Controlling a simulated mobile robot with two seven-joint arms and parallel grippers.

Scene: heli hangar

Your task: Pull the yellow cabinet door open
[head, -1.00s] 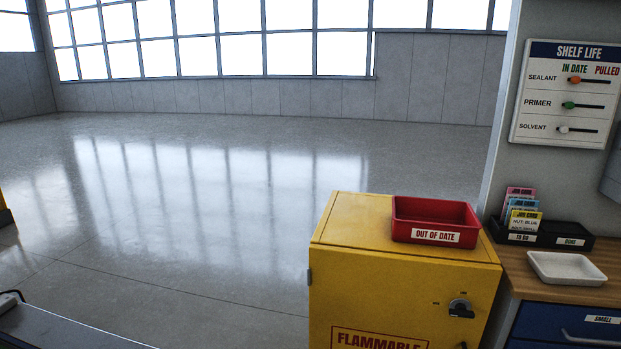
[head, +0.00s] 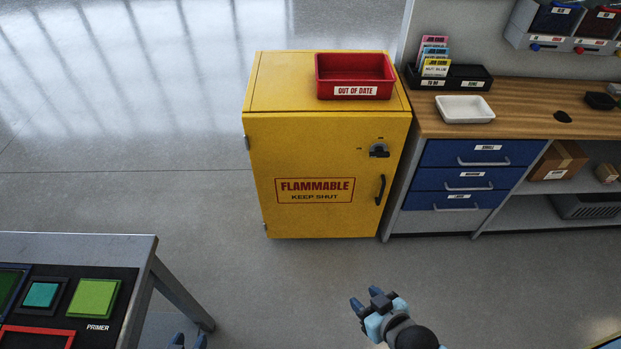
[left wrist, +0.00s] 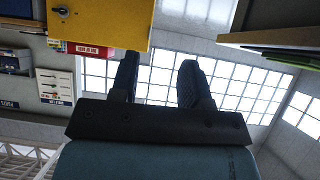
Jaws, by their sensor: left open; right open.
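The yellow cabinet (head: 262,150) stands on the floor in the middle of the head view, its door closed, marked "FLAMMABLE KEEP SHUT". A dark vertical handle (head: 380,190) is at the door's right edge, with a dark rotary latch (head: 379,150) above it. Hinges show on the left edge. My right gripper (head: 370,302) is open and empty, in front of and below the cabinet, clear of the handle. My left gripper (head: 188,342) shows only its tips at the bottom edge. In the left wrist view it is open (left wrist: 160,85) and empty, with the cabinet (left wrist: 105,22) upside down beyond it.
A red "OUT OF DATE" bin (head: 355,78) sits on the cabinet. A wooden workbench (head: 520,112) with blue drawers (head: 470,165) stands close on its right. A table with a button panel (head: 85,300) is at lower left. The floor before the cabinet is clear.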

